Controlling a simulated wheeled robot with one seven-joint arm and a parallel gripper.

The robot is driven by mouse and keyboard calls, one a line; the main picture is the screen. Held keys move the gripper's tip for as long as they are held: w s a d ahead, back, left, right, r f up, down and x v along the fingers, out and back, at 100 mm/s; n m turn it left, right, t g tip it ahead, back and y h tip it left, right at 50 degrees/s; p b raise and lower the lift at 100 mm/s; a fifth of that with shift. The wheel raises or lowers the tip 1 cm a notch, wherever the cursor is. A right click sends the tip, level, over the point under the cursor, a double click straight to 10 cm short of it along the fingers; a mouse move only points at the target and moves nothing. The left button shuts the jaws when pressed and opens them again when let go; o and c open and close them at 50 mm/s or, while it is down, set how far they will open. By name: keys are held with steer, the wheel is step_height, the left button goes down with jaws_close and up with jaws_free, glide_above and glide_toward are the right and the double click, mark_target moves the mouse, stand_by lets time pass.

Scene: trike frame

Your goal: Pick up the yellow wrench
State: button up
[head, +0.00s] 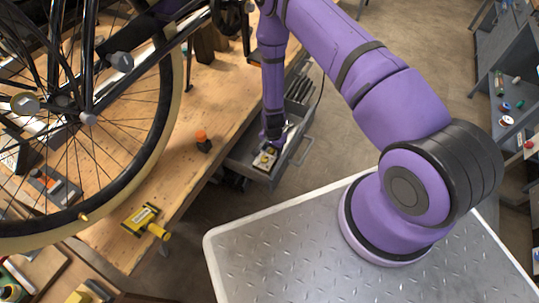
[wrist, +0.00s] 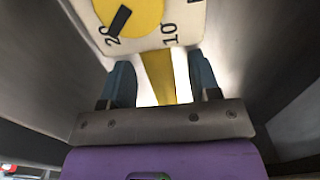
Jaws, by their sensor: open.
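My gripper (wrist: 160,63) is open in the wrist view, with one dark blue finger on each side. A flat yellow strip (wrist: 160,82) shows between the fingers; it may be part of the yellow wrench, but its full shape is hidden. Just beyond the fingertips is a pale device with a yellow dial (wrist: 142,12), marked 20 and 10. In the head view my gripper (head: 271,140) points down into an open grey drawer (head: 246,172), close to the pale device (head: 265,159). No whole wrench is clearly seen there.
The drawer's metal walls stand close on both sides in the wrist view. A wooden bench (head: 222,95) holds a bicycle wheel (head: 172,110), a yellow tool (head: 142,220) and an orange-topped item (head: 203,140). Grey shelves (head: 505,60) stand at right.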

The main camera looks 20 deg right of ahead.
jaws_close()
stand_by(0.4)
